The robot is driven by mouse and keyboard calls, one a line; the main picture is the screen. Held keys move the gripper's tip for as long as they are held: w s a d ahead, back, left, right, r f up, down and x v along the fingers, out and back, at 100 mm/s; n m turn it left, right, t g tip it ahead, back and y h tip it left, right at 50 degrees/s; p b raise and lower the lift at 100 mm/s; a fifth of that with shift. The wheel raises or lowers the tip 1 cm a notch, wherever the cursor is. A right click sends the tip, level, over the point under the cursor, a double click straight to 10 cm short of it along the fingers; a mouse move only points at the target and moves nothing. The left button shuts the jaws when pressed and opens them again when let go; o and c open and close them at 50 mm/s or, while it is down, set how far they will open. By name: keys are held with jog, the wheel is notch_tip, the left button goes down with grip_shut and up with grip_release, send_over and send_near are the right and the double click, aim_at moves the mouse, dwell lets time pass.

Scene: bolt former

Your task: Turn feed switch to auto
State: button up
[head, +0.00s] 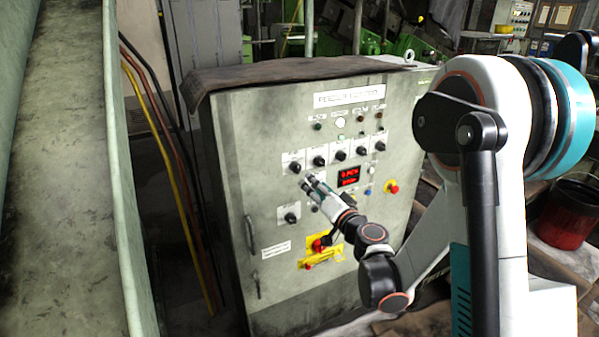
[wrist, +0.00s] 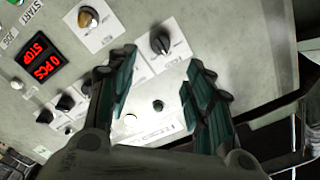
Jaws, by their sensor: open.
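The control cabinet (head: 235,130) carries a row of black rotary switches. The leftmost row switch (head: 295,167) sits on a white plate; I cannot read which one is labelled feed. My gripper (head: 308,184) is in front of the panel, just below and right of this switch in the head view. In the wrist view my gripper (wrist: 161,72) is open and empty. A black rotary switch (wrist: 160,40) shows beyond and between its fingertips, apart from them. Other row switches (wrist: 65,102) lie left of the fingers. Part of the row is hidden by the left finger.
A red display (head: 348,176) is right of my gripper. A lone switch (head: 290,217) is lower left. A red knob on a yellow plate (head: 322,243) and an emergency button (head: 392,187) are nearby. A handle (head: 250,233) sticks out on the cabinet's left.

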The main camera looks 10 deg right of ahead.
aim_at(299, 170)
jog(key=b+x, duration=0.1)
jog(key=x, duration=0.9)
jog(key=shift+w+a+b, duration=0.1)
jog(key=shift+w+b, duration=0.15)
jog(key=shift+b, duration=0.05)
jog(key=shift+c, duration=0.4)
jog(key=c, duration=1)
